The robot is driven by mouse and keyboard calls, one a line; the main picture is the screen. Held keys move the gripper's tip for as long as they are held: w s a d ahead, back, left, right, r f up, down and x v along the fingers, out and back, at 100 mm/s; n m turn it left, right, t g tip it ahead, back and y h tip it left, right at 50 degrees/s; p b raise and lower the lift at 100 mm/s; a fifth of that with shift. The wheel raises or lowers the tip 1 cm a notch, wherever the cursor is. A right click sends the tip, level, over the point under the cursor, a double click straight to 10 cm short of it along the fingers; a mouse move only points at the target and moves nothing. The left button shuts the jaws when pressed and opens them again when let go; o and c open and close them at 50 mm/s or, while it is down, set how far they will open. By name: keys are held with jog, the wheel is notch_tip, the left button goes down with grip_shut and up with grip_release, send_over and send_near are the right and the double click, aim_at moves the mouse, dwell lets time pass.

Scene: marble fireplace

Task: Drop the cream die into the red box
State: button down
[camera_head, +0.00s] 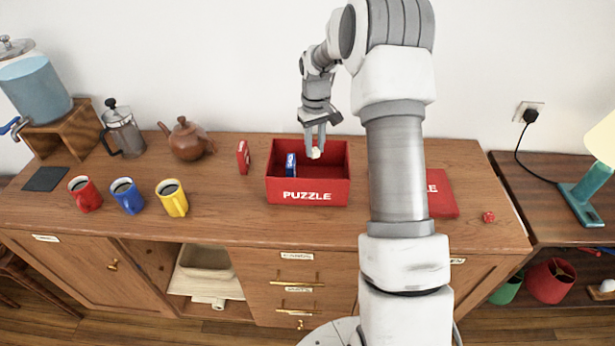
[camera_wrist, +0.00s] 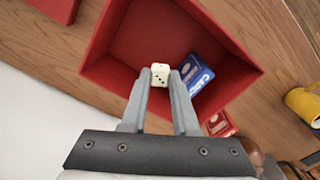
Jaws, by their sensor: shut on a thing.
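The cream die (camera_head: 315,153) is held between the fingertips of my gripper (camera_head: 315,146), above the red box. In the wrist view the die (camera_wrist: 160,74) shows dark pips, and my gripper (camera_wrist: 160,80) is shut on it. The red box (camera_head: 307,197) is open at the top, has PUZZLE on its front and stands on the wooden cabinet. The box (camera_wrist: 105,80) lies below the die in the wrist view. A blue card pack (camera_head: 291,165) is inside the box, near its left side.
A red pack (camera_head: 243,157) stands left of the box. A red lid (camera_head: 441,194) lies to the right, partly behind my arm, with a red die (camera_head: 488,217) beyond it. Mugs, including a yellow one (camera_head: 173,198), and a teapot (camera_head: 186,140) stand farther left.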

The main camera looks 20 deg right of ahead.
jog(key=c, duration=0.6)
grip_release()
jog(key=shift+r, duration=0.1)
notch_tip(320, 180, up, 17)
jog(key=p, duration=0.1)
jog(key=shift+r, duration=0.15)
